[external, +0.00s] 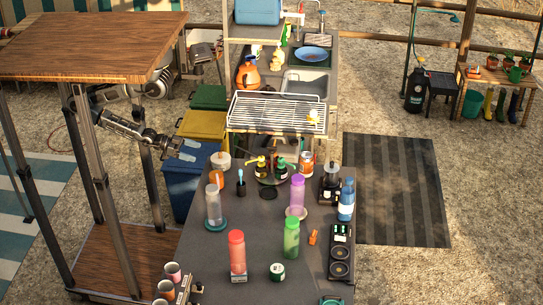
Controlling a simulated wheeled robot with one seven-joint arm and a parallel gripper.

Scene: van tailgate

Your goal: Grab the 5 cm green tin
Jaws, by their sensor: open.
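A small green tin with a pale label (277,272) stands upright on the dark table (200,262), near its front. A green bottle (291,238) stands behind it and a little to the right, apart from it. A red bottle (237,252) stands to its left. My gripper (189,150) is open and empty. It is in the air at the upper left, in front of the coloured bins and well away from the tin.
A purple bottle (298,196), a grey bottle (213,204) and a blue bottle (346,200) stand farther back. A small orange item (313,236) and a black two-ring stove (341,251) lie right of the tin. Cups (172,272) line the left edge.

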